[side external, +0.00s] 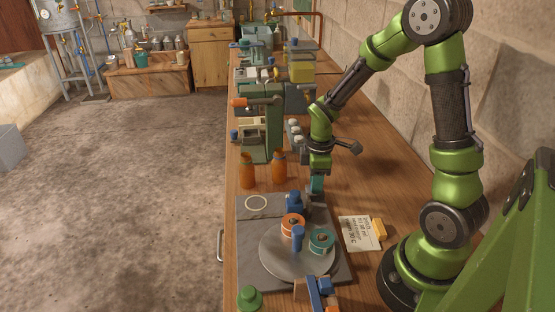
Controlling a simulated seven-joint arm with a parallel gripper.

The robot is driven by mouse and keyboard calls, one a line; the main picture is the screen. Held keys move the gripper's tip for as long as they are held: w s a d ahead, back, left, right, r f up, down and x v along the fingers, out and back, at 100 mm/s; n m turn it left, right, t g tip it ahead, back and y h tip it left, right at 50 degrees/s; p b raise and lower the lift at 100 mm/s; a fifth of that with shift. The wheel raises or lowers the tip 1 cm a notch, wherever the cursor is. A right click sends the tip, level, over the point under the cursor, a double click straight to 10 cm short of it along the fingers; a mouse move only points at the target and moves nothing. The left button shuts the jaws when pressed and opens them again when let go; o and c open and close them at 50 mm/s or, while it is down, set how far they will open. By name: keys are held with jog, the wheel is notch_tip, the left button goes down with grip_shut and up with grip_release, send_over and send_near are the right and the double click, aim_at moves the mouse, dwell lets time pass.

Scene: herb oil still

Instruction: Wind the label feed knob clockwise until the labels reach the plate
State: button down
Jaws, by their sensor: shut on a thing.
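My gripper (318,174) points down over the bench, just behind the round grey plate (283,266) and right of the brown bottles. It is shut on a small teal piece (317,185); I cannot tell whether this is the label feed knob, as the detail is too small. An orange reel (293,222) and a teal reel (321,240) sit on the plate, with a blue post (298,240) between them. A blue fitting (294,201) stands at the plate's back edge, left of the gripper. I cannot make out the label strip's end.
Two brown bottles (247,172) (279,168) stand left of my gripper. A green press (266,125) is behind them. A green knob-like piece (250,297) is at front left.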

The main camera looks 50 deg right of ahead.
jog(key=m, duration=0.6)
jog(key=shift+r+m, duration=0.1)
jog(key=shift+m, duration=0.2)
jog(key=m, duration=0.6)
jog(key=shift+g, duration=0.3)
jog(key=m, duration=0.6)
jog(key=shift+w+m, duration=0.1)
jog(key=shift+m, duration=0.3)
jog(key=m, duration=0.6)
jog(key=shift+m, duration=0.4)
jog(key=c, duration=0.9)
grip_release()
jog(key=shift+o, duration=0.2)
